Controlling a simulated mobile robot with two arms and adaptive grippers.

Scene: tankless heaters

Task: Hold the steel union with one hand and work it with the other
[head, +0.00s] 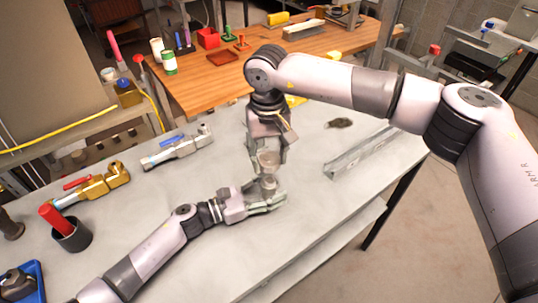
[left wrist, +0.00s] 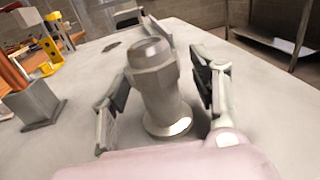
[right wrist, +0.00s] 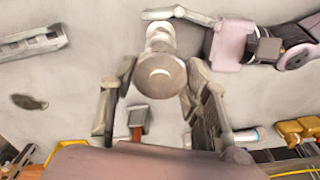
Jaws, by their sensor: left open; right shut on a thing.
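The steel union (head: 268,160) stands upright near the middle of the grey bench. In the left wrist view it shows as a hexagonal body (left wrist: 153,85) with a flared round foot. My right gripper (head: 268,148) comes down from above and is shut on the union's upper part; in the right wrist view the union's round end (right wrist: 160,75) lies between its fingers. My left gripper (head: 275,197) is low at the bench, open, with its fingers on either side of the union's lower part.
Valves with a blue handle (head: 178,148) and a red handle (head: 92,185) lie to the left. A black cup with a red tool (head: 70,235) stands nearer. A metal channel (head: 355,155) lies right of the grippers. A wooden table (head: 200,88) stands behind.

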